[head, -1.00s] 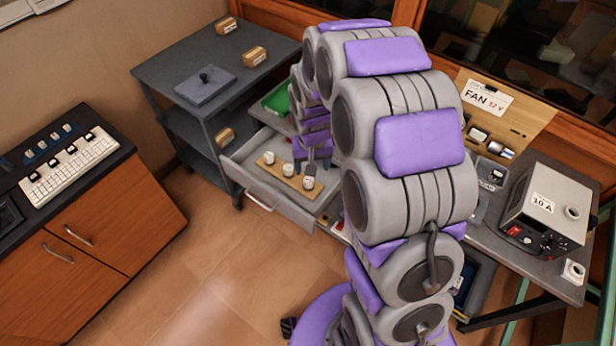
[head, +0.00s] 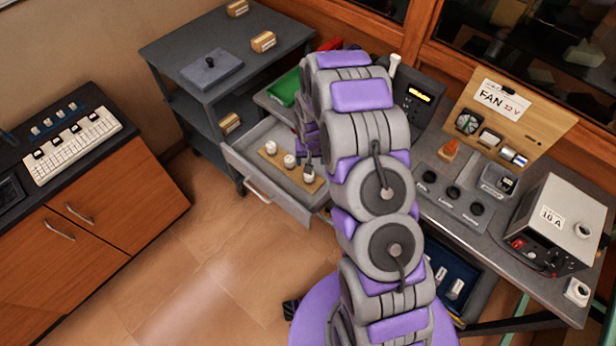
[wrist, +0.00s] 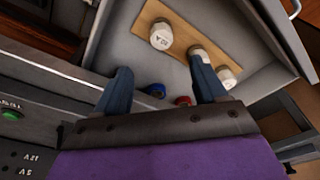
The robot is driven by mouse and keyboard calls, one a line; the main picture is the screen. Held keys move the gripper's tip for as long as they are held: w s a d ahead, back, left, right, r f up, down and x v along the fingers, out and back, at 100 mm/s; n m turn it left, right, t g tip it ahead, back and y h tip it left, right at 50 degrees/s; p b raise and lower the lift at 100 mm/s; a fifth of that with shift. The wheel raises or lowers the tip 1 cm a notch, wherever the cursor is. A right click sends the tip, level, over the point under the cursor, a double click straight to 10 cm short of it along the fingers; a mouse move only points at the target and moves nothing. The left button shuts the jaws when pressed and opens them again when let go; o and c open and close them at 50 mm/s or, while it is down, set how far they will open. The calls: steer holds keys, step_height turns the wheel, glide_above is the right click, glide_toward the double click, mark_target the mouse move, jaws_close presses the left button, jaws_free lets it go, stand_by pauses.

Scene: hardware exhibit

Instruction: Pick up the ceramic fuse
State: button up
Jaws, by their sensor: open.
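Three white ceramic fuses stand on a wooden strip (wrist: 180,40) in an open grey drawer (head: 262,178). In the wrist view one fuse (wrist: 163,36) has a label that seems to read 10 A. A second fuse (wrist: 199,53) is partly behind my right finger, and a third fuse (wrist: 227,76) is at the right. In the head view they show as a left fuse (head: 271,148), a middle fuse (head: 289,160) and a right fuse (head: 309,174). My gripper (wrist: 161,65) is open and empty over the drawer, its fingers apart. My arm hides most of it in the head view.
A blue piece (wrist: 156,90) and a red piece (wrist: 183,100) show between my fingers. A grey cart (head: 170,52) stands behind the drawer. The workbench (head: 540,285) at right holds a power supply (head: 560,225) and fan board (head: 510,120). Open floor lies at left.

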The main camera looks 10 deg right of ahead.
steer(key=b, duration=0.1)
glide_above(309, 177)
steer(key=f, duration=0.4)
steer(key=d+f, duration=0.1)
steer(key=f, duration=0.2)
steer(key=shift+w, duration=0.3)
steer(key=shift+w+a+f, duration=0.1)
steer(key=shift+a+f, duration=0.4)
steer(key=shift+f, duration=0.3)
steer(key=f, duration=0.1)
steer(key=f+b, duration=0.1)
steer(key=f, duration=0.2)
steer(key=shift+w+d, duration=0.35)
steer(key=shift+d, duration=0.05)
steer(key=shift+a, duration=0.35)
steer(key=c, duration=0.4)
steer(key=shift+d, duration=0.2)
steer(key=c, duration=0.7)
